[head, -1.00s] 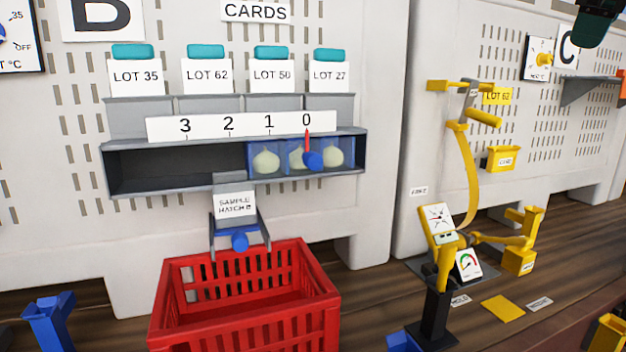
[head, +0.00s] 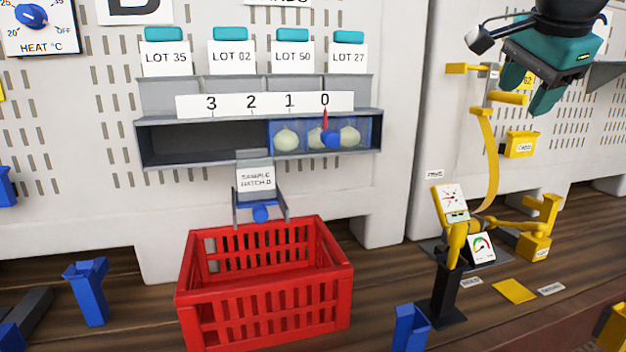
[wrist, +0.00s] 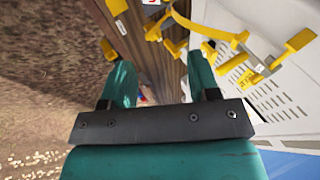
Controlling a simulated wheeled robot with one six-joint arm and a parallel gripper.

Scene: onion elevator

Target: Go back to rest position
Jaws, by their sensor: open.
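My gripper (head: 541,75) hangs at the upper right of the head view, in front of the grey panel with the yellow device. Its two teal fingers are apart. The wrist view shows both fingers of my gripper (wrist: 160,88) spread with nothing between them. Below and beyond them are the dark wooden bench edge and the floor. The gripper touches nothing that I can see.
A red crate (head: 265,310) stands on the bench before a shelf (head: 200,155) with several onions in a blue slider. A yellow device (head: 455,220) stands at right. Blue posts (head: 90,290) stand on the bench. Bare wood lies around the crate.

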